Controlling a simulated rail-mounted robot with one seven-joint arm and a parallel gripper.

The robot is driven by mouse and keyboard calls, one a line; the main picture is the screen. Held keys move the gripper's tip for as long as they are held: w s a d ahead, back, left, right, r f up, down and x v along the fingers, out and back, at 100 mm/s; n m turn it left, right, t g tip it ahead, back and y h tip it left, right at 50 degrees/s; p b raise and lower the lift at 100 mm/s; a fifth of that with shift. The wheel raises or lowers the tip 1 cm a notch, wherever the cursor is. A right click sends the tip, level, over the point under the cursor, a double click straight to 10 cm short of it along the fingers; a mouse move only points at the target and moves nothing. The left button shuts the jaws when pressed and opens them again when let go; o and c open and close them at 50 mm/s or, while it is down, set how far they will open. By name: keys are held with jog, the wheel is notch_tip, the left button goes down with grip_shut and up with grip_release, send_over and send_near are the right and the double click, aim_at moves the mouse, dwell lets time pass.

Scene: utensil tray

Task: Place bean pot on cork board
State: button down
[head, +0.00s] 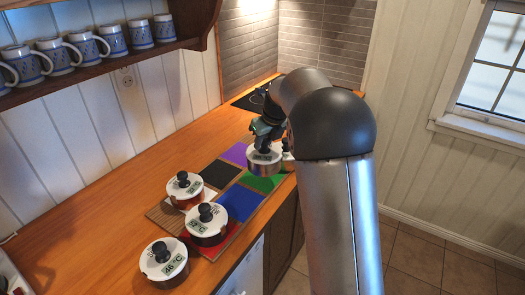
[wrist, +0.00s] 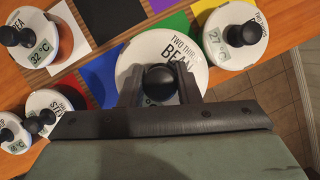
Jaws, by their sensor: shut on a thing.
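My gripper (head: 264,146) is shut on the black lid knob of a steel pot (head: 264,168) with a white lid. In the wrist view my gripper (wrist: 160,88) has a finger on each side of that knob, and the lid (wrist: 135,62) reads "TWO THIRDS BEA…", partly hidden. The pot is beside the purple and green squares; whether it is lifted clear I cannot tell. Another pot, with a lid reading "BEA" (wrist: 30,58), is at the upper left of the wrist view. A brown board (head: 160,217) shows by the white square; I cannot tell whether it is cork.
Pots stand on the white square (head: 185,184), the red square (head: 207,220) and the bare counter (head: 163,262). Another pot (head: 288,160) is close right of the held one, partly behind my arm. Black (head: 221,175) and blue (head: 240,202) squares look free. Mugs (head: 88,46) line the shelf.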

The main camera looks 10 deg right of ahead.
aim_at(262, 153)
jog(key=w+f, duration=0.1)
jog(key=f, duration=0.1)
jog(key=w+f+p, duration=0.1)
jog(key=w+f, duration=0.1)
jog(key=shift+w+d+f, duration=0.1)
jog(key=shift+w, duration=0.1)
jog(key=shift+w+f, duration=0.15)
jog(key=shift+f, duration=1.65)
jog(key=c, duration=1.1)
grip_release()
jog(key=shift+r, duration=0.1)
